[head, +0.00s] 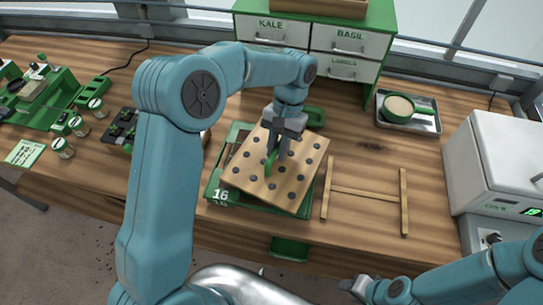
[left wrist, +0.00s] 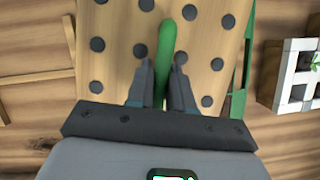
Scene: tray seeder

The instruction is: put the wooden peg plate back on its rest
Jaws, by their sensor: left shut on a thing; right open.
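The wooden peg plate (head: 299,177) is a light square board with rows of dark pegs and a green handle. It sits over a green tray marked 16 (head: 214,198), turned at an angle to it; I cannot tell whether they touch. My left gripper (head: 276,150) is shut on the plate's green handle, which also shows between the fingers in the left wrist view (left wrist: 165,60). The rest (head: 364,193), a wooden H-shaped frame, lies empty on the table to the right of the plate. My right gripper (head: 358,290) is at the bottom edge, apart from everything.
A drawer cabinet (head: 330,37) stands behind. A metal tray (head: 428,123) with a round green sieve lies at the back right. A white machine (head: 493,165) stands at the right. Jars and a green device (head: 42,95) are at the left. Table around the rest is clear.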

